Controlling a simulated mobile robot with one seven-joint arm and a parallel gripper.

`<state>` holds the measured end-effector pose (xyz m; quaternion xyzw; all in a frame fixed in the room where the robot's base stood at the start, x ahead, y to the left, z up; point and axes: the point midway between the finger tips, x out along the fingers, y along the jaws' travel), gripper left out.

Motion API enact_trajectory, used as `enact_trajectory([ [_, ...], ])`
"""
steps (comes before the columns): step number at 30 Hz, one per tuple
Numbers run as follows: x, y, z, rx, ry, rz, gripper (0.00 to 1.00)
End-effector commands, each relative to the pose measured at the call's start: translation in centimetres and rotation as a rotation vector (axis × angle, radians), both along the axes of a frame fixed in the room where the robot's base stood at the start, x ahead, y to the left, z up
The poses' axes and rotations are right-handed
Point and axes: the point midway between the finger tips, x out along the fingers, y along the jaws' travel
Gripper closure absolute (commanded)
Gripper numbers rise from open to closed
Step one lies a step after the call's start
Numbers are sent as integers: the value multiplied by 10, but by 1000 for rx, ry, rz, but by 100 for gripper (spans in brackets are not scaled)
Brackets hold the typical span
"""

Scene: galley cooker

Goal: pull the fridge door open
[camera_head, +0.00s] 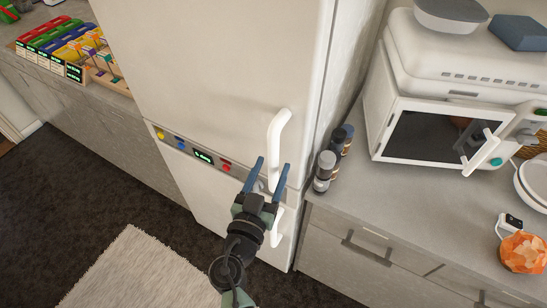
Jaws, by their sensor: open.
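The white fridge (215,65) stands in the middle of the view, with an upper door and a lower door split by a grey control strip (195,150). The upper door has a white vertical handle (277,140) near its right edge. A second white handle (277,228) on the lower door is partly hidden by my gripper. My gripper (267,168) is open, its two blue fingers pointing up toward the fridge. The fingertips appear near the lower end of the upper handle; I cannot tell whether they touch it. Both doors look shut.
A counter (410,210) to the right holds a white microwave (440,110), dark-capped jars (325,168) beside the fridge, and an orange faceted object (523,252). Another counter with colourful boxes (60,45) is at left. A light rug (135,270) lies on the dark floor.

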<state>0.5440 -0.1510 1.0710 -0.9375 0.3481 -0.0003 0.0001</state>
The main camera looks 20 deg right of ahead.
Motion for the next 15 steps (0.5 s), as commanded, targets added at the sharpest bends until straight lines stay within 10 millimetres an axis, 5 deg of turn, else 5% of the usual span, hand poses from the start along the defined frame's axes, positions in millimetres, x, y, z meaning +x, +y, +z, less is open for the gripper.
enact_trajectory([
  [15,14,-13,0,1,-1,0,40],
])
